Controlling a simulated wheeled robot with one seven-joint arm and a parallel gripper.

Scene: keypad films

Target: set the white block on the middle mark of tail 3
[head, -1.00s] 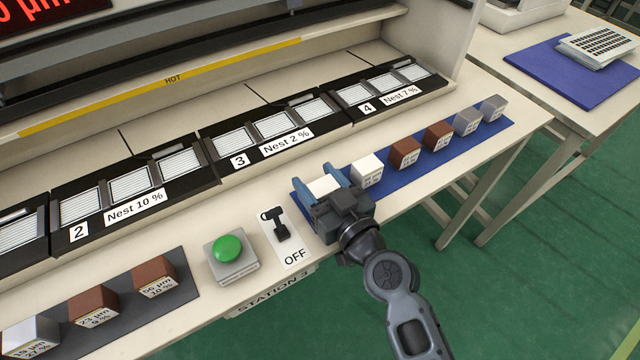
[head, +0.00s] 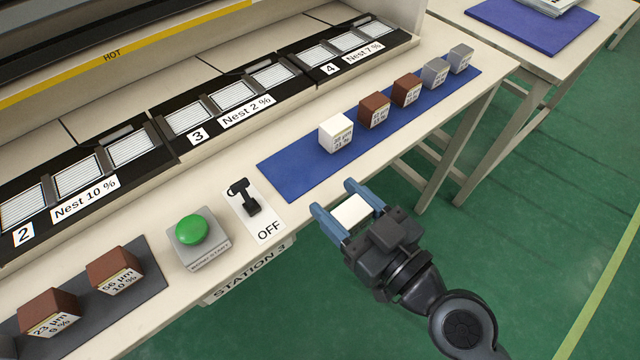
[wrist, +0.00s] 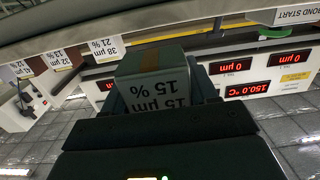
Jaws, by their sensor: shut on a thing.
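My gripper (head: 336,199) is shut on a white block (head: 354,210), in front of the table's front edge and beside the blue mat. In the wrist view the same block (wrist: 158,85) sits between the fingers, with a label reading 15 µm, 15 %, upside down in the picture. Tail 3, labelled 3 (head: 197,135) and Nest 2 %, is a black strip with three striped panels, up and left of my gripper. Its middle striped panel (head: 230,95) is bare. I cannot make out a separate mark on it.
The blue mat (head: 290,176) holds another white block (head: 336,132), two brown blocks and two grey blocks; its left end is clear. A green button (head: 194,229) and a switch at OFF (head: 245,198) stand between tail 3 and the front edge. Brown blocks (head: 112,270) stand on a dark mat.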

